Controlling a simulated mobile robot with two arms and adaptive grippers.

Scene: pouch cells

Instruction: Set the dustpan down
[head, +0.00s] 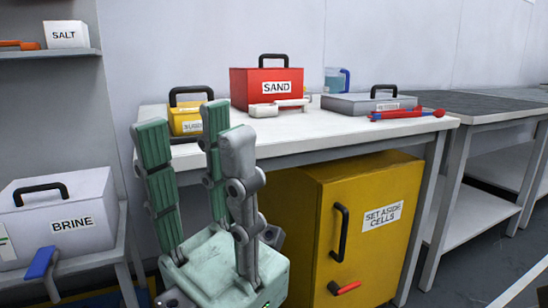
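My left gripper (195,135) stands upright in the lower left of the head view, in front of the white table. Its green-padded fingers point up and are spread apart, with nothing between them. I cannot make out a dustpan for certain. A small white item (277,107) lies on the table in front of the red SAND box (267,88); its kind is unclear. My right gripper does not show.
The white table (330,130) also holds a yellow case (186,118), a grey case (360,104) and red-and-blue tools (407,114). A yellow SET ASIDE CELLS cabinet (330,205) stands under it. A BRINE box (60,215) is at left. The table's front middle is clear.

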